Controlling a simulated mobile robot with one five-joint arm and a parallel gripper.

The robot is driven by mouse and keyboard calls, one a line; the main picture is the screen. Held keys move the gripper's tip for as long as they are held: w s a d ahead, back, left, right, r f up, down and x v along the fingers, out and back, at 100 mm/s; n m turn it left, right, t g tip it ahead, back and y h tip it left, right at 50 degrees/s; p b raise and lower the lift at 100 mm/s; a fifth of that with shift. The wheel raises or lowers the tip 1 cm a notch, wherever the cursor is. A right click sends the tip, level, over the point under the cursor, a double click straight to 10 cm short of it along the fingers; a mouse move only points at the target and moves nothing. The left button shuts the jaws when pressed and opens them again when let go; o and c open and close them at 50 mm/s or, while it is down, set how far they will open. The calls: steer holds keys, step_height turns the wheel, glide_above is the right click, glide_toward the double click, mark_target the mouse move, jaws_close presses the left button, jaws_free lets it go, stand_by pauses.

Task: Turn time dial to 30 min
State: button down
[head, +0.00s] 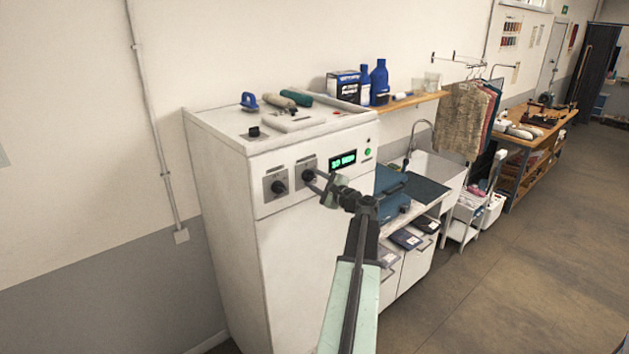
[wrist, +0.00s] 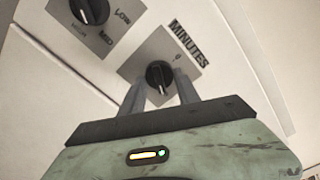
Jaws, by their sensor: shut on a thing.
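The time dial (wrist: 159,73) is a round black knob on a grey plate marked MINUTES. A white line on the knob points down in the wrist view. In the head view, the dial (head: 309,175) is the right one of two on the white cabinet's front. My gripper (wrist: 158,84) is shut on the dial, with one finger on each side of it. In the head view, my gripper (head: 319,182) reaches the dial from the right. A green-lit display (head: 343,161) beside the dial seems to start with 30; the rest is too small to read surely.
The white cabinet (head: 300,260) has a blue-handled thing (head: 249,101) and rolls on top. A sink counter (head: 440,168) stands to the right. The floor (head: 480,290) there is clear.

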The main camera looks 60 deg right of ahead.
stand_by(0.3)
steer(key=c, duration=0.9)
jaws_free()
steer(key=shift+s, duration=0.1)
steer(key=v, duration=0.7)
steer(key=shift+s+a, duration=0.15)
steer(key=shift+s, duration=0.15)
